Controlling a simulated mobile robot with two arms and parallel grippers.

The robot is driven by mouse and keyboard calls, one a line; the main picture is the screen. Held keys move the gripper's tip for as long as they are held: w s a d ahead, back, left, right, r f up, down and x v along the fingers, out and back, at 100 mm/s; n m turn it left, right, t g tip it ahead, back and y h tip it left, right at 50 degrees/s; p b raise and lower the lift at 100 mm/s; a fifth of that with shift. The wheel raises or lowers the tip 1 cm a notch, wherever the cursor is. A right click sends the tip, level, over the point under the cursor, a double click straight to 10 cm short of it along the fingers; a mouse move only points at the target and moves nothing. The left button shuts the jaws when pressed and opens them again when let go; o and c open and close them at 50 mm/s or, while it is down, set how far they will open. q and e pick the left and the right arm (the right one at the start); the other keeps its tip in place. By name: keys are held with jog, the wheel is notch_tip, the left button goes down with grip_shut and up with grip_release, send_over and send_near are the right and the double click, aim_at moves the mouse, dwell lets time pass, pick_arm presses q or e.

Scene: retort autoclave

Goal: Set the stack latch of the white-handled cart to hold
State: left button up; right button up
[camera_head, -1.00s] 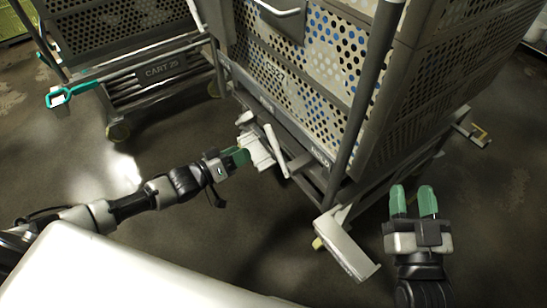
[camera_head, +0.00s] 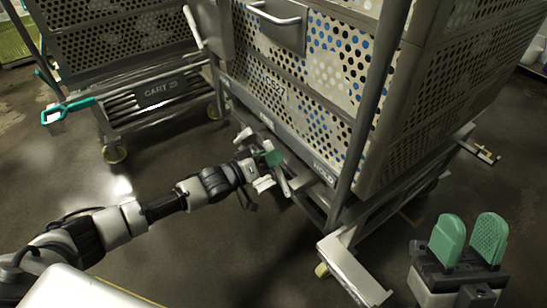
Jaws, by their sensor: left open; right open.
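The cart with the perforated basket stack (camera_head: 282,92) stands in the middle, with a white handle bar (camera_head: 193,27) at its left. On its lower rail are a "HOLD" label (camera_head: 325,172) and, left of it, a pale latch lever (camera_head: 284,183) that slants downward. My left gripper (camera_head: 272,160) is open at this lever, its green fingertips overlapping the lever's upper part. I cannot tell whether the lever lies between the fingers or whether they touch it. My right gripper (camera_head: 468,242) is open and empty at the lower right, apart from the cart.
Another cart (camera_head: 155,92) marked "CART 25", with a teal handle (camera_head: 68,107), stands at the left. A pale pedal-like plate (camera_head: 352,272) juts out at the cart's near bottom corner. The floor (camera_head: 100,190) between the left cart and my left arm is clear.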

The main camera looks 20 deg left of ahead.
pick_arm(q)
jog(key=shift+w+d, duration=0.4)
jog(key=shift+w, duration=0.1)
grip_shut()
